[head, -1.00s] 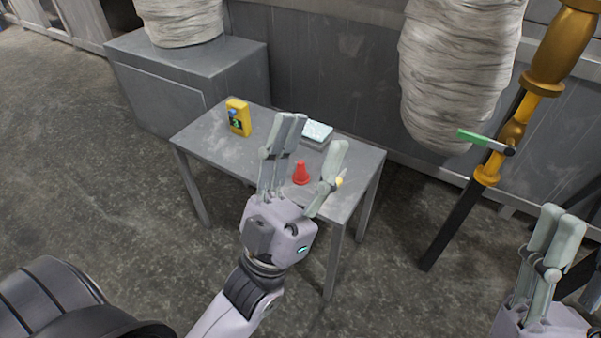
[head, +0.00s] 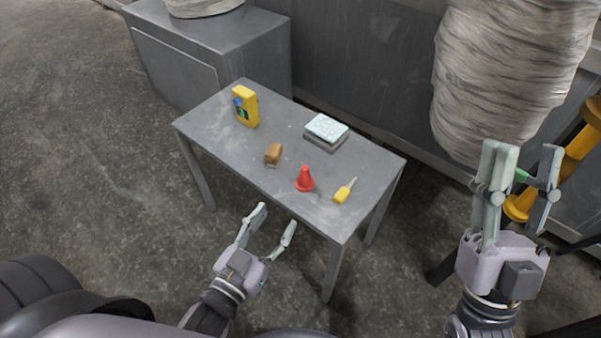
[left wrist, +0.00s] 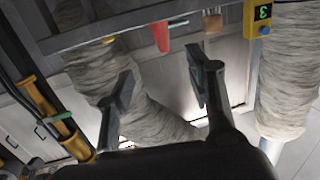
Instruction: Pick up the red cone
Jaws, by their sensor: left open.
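The red cone (head: 305,179) stands upright on the grey table (head: 222,142), near its front edge. It also shows at the top of the left wrist view (left wrist: 161,37), upside down there. My left gripper (head: 276,220) is open and empty, in front of the table and apart from the cone. In the left wrist view its two fingers (left wrist: 161,86) are spread with nothing between them. My right gripper (head: 523,160) is at the right, clear of the table, with its fingers apart and nothing between them.
On the table, a brown block (head: 273,154) is left of the cone and a yellow-handled tool (head: 343,193) is right of it. A yellow device (head: 246,107) and a pale-topped box (head: 326,130) stand farther back. A wrapped column (head: 500,75) is behind at the right.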

